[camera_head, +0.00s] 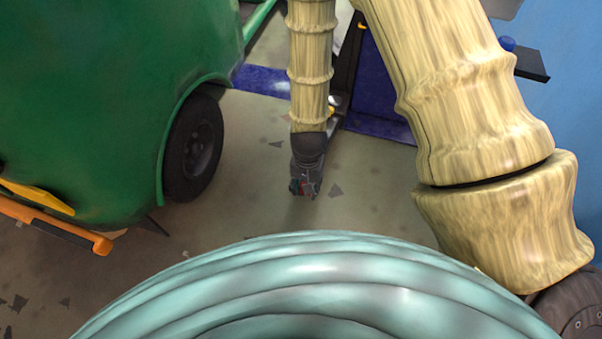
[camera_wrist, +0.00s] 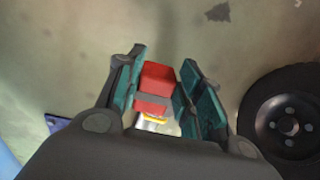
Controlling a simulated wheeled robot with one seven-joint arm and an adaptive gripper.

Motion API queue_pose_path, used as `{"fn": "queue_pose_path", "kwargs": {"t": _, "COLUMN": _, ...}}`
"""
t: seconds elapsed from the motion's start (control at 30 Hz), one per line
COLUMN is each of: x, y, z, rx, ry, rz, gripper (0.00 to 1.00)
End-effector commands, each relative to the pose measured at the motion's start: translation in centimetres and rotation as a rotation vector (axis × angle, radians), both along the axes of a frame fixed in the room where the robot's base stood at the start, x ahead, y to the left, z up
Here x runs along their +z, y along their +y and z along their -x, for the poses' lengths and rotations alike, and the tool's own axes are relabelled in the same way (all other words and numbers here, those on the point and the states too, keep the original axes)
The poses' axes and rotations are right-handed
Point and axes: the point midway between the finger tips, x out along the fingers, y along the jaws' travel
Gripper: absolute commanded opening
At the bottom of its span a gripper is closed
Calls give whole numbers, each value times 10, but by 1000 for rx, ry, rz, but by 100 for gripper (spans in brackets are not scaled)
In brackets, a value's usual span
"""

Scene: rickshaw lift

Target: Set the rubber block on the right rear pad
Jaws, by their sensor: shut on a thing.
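My gripper (camera_wrist: 160,95) is shut on a red block (camera_wrist: 158,78) with a grey band across it, held between the teal finger pads. I take it for the rubber block. In the head view my gripper (camera_head: 304,188) points down over open floor, to the right of a black wheel (camera_head: 193,147), with a little red showing between its fingers. A small yellow and white part (camera_wrist: 152,121) shows below the block in the wrist view; I cannot tell what it is. I cannot make out the right rear pad in either view.
The green rickshaw body (camera_head: 90,90) fills the left. An orange bar (camera_head: 60,222) juts out beneath it. A dark blue lift post and base (camera_head: 378,125) stand behind my arm. The wheel also shows at the right of the wrist view (camera_wrist: 288,118). The floor around my gripper is clear.

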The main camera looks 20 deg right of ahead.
Motion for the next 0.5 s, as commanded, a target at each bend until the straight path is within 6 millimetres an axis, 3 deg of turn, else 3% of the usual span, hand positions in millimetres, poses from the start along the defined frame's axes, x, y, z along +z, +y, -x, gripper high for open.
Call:
{"fn": "queue_pose_path", "kwargs": {"t": 0.03, "x": -19, "y": 0, "z": 2, "rx": -10, "ry": 1, "rz": 1, "gripper": 11}}
{"fn": "queue_pose_path", "kwargs": {"t": 0.2, "x": -41, "y": 0, "z": 8, "rx": -41, "ry": 2, "rz": 5, "gripper": 11}}
{"fn": "queue_pose_path", "kwargs": {"t": 0.37, "x": -49, "y": 0, "z": 10, "rx": -54, "ry": 1, "rz": 6, "gripper": 11}}
{"fn": "queue_pose_path", "kwargs": {"t": 0.5, "x": -52, "y": -2, "z": -2, "rx": -58, "ry": -1, "rz": 8, "gripper": 11}}
